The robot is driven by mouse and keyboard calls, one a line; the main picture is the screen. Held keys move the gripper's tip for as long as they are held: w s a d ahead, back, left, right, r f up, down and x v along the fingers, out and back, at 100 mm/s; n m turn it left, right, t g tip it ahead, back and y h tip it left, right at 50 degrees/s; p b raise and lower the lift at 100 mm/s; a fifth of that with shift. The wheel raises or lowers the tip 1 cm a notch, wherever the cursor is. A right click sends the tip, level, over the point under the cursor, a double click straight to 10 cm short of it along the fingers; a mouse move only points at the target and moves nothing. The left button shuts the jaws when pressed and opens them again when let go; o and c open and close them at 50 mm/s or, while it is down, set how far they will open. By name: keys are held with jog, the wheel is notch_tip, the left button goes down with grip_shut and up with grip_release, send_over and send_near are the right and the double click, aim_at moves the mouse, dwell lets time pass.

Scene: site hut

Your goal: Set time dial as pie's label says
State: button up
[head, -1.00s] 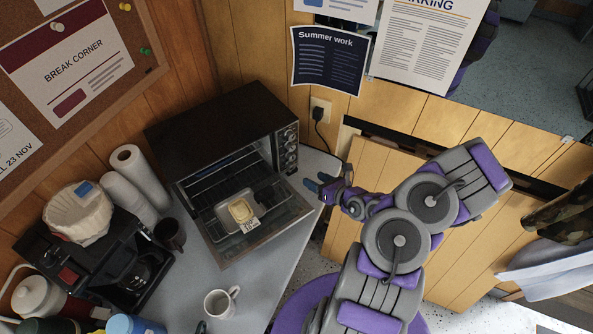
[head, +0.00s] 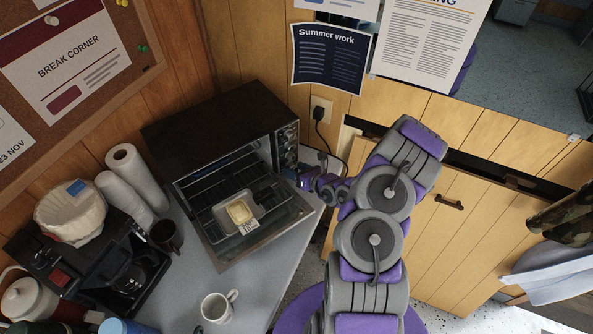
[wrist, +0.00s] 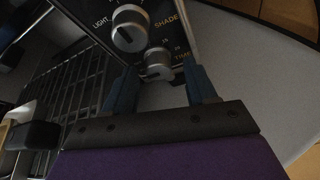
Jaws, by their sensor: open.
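The toaster oven (head: 205,130) stands on the counter with its door (head: 265,236) open. The pie (head: 239,211) sits in a pan at the open front, with a white label (head: 249,226) before it; the label's print is too small to read. In the wrist view the time dial (wrist: 159,62) is the lowest knob, beside the word TIME. My gripper (wrist: 160,82) is open, with its two blue fingers on either side of the time dial's lower part. I cannot tell whether they touch it. The gripper also shows at the oven's right front in the head view (head: 303,176).
The shade knob (wrist: 130,27) is just above the time dial. The oven rack (wrist: 75,105) is to the left in the wrist view. A white mug (head: 217,306), a dark cup (head: 167,235) and a coffee maker (head: 100,270) stand on the counter. A plug (head: 319,113) is on the wall.

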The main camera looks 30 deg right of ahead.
grip_shut()
dwell(0.5)
